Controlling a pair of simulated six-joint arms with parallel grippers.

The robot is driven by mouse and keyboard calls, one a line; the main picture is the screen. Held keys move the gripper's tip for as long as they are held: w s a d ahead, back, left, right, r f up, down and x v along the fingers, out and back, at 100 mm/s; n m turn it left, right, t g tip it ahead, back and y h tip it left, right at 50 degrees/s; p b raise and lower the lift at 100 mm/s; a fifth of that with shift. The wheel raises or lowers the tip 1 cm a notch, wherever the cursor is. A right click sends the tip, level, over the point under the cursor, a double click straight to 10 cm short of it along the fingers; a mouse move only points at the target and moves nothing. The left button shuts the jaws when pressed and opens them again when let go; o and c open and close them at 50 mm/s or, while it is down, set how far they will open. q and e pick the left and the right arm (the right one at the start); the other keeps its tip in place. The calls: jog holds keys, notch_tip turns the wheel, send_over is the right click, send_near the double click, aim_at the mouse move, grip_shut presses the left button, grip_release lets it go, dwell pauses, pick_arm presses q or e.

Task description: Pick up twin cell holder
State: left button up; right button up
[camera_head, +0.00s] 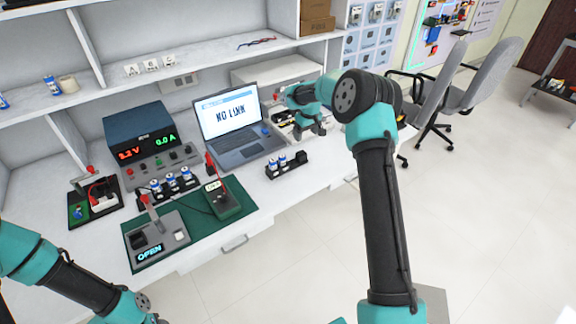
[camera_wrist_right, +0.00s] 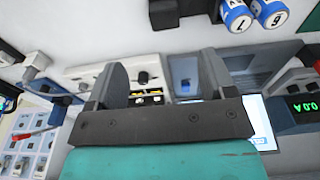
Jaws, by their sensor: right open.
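The twin cell holder (camera_head: 288,170) is a black block on the white bench, in front of the laptop. Two blue-and-white cells (camera_head: 282,160) stand at its left part and middle. In the right wrist view the holder (camera_wrist_right: 180,13) is at the top edge, partly cut off, with its cells (camera_wrist_right: 238,15) marked 7 and 9 or 6. My right gripper (camera_head: 312,130) is open and empty, beyond and right of the holder, apart from it. Its two jaws (camera_wrist_right: 160,78) show with a gap between them. My left arm enters at the lower left; its gripper is outside the view.
A laptop (camera_head: 236,122) reading "NO LINK" stands behind the holder. A green mat (camera_head: 150,258) carries a meter (camera_head: 222,200) and a tester reading "OPEN" (camera_head: 155,243). Another rack with several cells (camera_head: 172,188) stands nearby. Bench around the holder's front is clear.

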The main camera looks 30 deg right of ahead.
aim_at(301, 153)
jog(key=f, duration=0.7)
jog(key=shift+w+a, duration=0.1)
jog(key=shift+w, duration=0.3)
jog(key=shift+f, duration=0.1)
jog(key=shift+w+a+f, duration=0.1)
jog(key=shift+w+f, duration=0.05)
jog(key=shift+f, duration=0.7)
jog(key=shift+w+a+f, duration=0.1)
jog(key=shift+a+f, duration=0.05)
jog(key=shift+f, duration=0.65)
jog(key=shift+w+a+f, duration=0.1)
jog(key=shift+w+f, duration=0.05)
jog(key=shift+f, duration=0.7)
jog(key=c, duration=1)
jog(key=shift+r, duration=0.1)
